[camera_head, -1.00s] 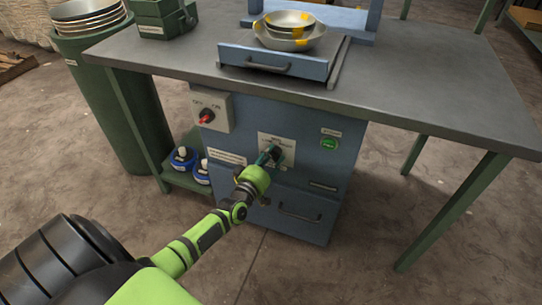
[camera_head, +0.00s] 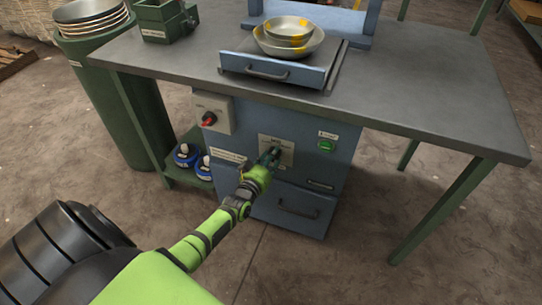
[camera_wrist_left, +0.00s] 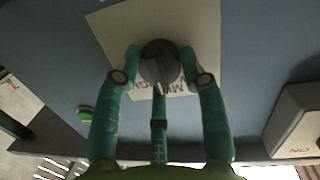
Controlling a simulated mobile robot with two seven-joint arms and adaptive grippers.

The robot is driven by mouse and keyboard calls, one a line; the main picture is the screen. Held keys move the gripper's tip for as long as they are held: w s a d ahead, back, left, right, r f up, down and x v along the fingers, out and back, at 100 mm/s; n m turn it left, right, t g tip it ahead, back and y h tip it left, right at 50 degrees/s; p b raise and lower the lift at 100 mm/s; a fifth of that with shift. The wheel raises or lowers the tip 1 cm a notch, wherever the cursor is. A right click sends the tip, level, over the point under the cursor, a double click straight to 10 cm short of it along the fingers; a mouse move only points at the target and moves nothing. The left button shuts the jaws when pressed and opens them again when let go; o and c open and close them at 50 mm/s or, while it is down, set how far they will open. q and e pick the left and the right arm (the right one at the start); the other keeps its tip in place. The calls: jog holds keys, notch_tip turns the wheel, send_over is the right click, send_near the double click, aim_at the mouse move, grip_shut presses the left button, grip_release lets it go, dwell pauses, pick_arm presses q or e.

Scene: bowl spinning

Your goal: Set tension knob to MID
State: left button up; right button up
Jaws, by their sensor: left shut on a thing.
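The tension knob (camera_wrist_left: 160,62) is a dark grey round knob on a pale label plate (camera_wrist_left: 110,35) on the blue cabinet front. My left gripper (camera_wrist_left: 160,75) has its teal fingers closed around the knob, one on each side and one below it in the left wrist view. Part of the plate's lettering shows upside down beside the knob, partly covered by the fingers. In the head view the left gripper (camera_head: 270,157) covers the knob on the plate (camera_head: 287,143), so its pointer setting cannot be read. My right gripper is not in view.
A red-handled switch (camera_head: 208,119) on a pale box is left of the plate, and a green button (camera_head: 326,146) is right. Above, the grey table (camera_head: 430,105) overhangs the cabinet and carries stacked metal bowls (camera_head: 289,40). A drawer handle (camera_head: 298,210) is below.

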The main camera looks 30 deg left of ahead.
pick_arm(q)
jog(key=shift+f, duration=0.15)
dwell(0.3)
jog(key=o, duration=1.1)
jog(key=shift+o, duration=0.2)
jog(key=s+d+r, duration=0.1)
jog(key=s, duration=1.1)
jog(key=shift+d, duration=0.4)
jog(key=shift+r, duration=0.1)
